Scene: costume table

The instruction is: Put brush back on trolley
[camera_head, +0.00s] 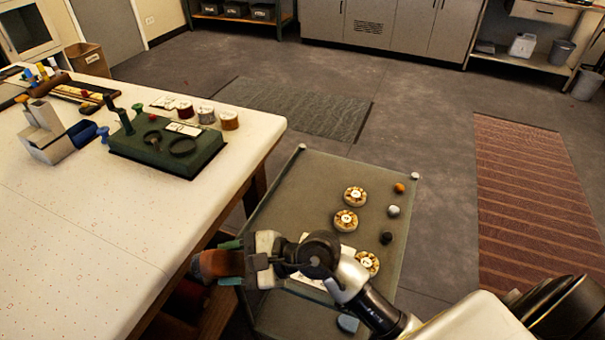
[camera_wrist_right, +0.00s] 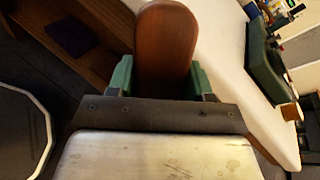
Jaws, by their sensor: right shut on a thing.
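My right gripper (camera_head: 228,262) is shut on the brush (camera_head: 213,264), a reddish-brown wooden piece. In the right wrist view the brush (camera_wrist_right: 166,50) stands up between the two green fingertips (camera_wrist_right: 160,80), its rounded end pointing away. The trolley (camera_head: 290,215) is a dark grey-green tray top with pale corner knobs, under and to the right of the gripper. The gripper holds the brush at the trolley's left edge, by the gap beside the white table. What lies under my forearm on the trolley is partly hidden. My left gripper is not in view.
The white table (camera_head: 80,230) fills the left, with a green case (camera_head: 165,145), several spools (camera_head: 229,119) and tools. On the trolley are round patterned discs (camera_head: 355,197) and small balls (camera_head: 393,211). The trolley's far left part is clear. A striped rug (camera_head: 530,200) lies right.

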